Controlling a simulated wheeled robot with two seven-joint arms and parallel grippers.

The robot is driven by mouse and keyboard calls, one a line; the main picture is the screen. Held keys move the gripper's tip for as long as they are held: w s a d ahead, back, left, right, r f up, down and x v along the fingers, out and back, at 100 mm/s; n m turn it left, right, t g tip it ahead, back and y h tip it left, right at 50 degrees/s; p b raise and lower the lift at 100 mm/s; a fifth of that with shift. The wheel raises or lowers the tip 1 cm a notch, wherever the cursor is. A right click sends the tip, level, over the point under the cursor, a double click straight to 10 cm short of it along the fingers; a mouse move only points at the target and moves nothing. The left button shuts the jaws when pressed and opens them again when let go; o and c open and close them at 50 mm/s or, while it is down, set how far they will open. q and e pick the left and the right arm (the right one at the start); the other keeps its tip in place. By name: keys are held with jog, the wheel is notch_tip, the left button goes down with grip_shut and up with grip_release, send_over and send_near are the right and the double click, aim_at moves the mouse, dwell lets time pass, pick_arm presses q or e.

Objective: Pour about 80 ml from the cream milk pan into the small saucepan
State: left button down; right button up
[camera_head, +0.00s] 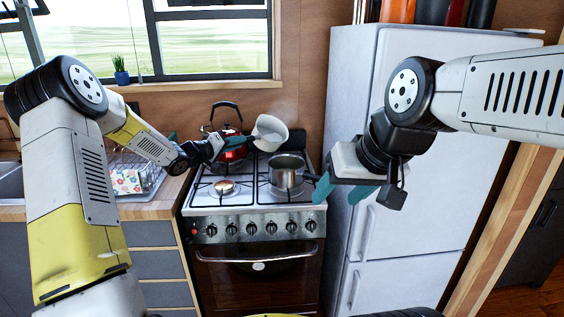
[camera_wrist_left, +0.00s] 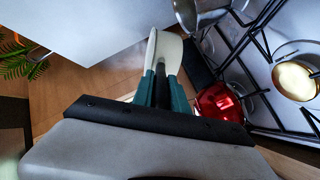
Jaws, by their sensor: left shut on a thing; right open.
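The cream milk pan (camera_head: 270,132) is held above the stove, tilted toward the right. My left gripper (camera_head: 214,147) is shut on its dark handle; in the left wrist view the pan (camera_wrist_left: 166,50) extends beyond the teal fingers (camera_wrist_left: 163,92). The small saucepan (camera_head: 287,172), a steel pot, stands on the right side of the stove, below and right of the milk pan. It also shows in the left wrist view (camera_wrist_left: 200,12). The contents of both pans are hidden, and I see no clear stream. My right gripper (camera_head: 345,190) is open and empty, right of the saucepan.
A red kettle (camera_head: 232,150) stands at the back left of the stove (camera_head: 240,200). A front left burner (camera_head: 223,187) is bare. A white fridge (camera_head: 430,130) stands close on the right. A dish rack (camera_head: 145,180) is on the left counter.

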pick_arm(q)
jog(key=shift+w+a+f+n, duration=0.1)
jog(key=shift+w+a+n, duration=0.25)
jog(key=shift+w, duration=0.1)
jog(key=shift+w+a+f+n+g+b, duration=0.2)
jog(key=shift+w+a+f+n+b, duration=0.1)
jog(key=shift+w+a+f+n, duration=0.45)
jog(key=shift+w+a+f+n+g+b, duration=0.2)
jog(key=shift+w+a+f+n+b, duration=0.1)
jog(key=shift+w+a+f+n, duration=0.45)
jog(key=shift+s+d+f+m, duration=0.1)
jog(key=shift+d+f+m, duration=0.05)
jog(key=shift+m, duration=0.1)
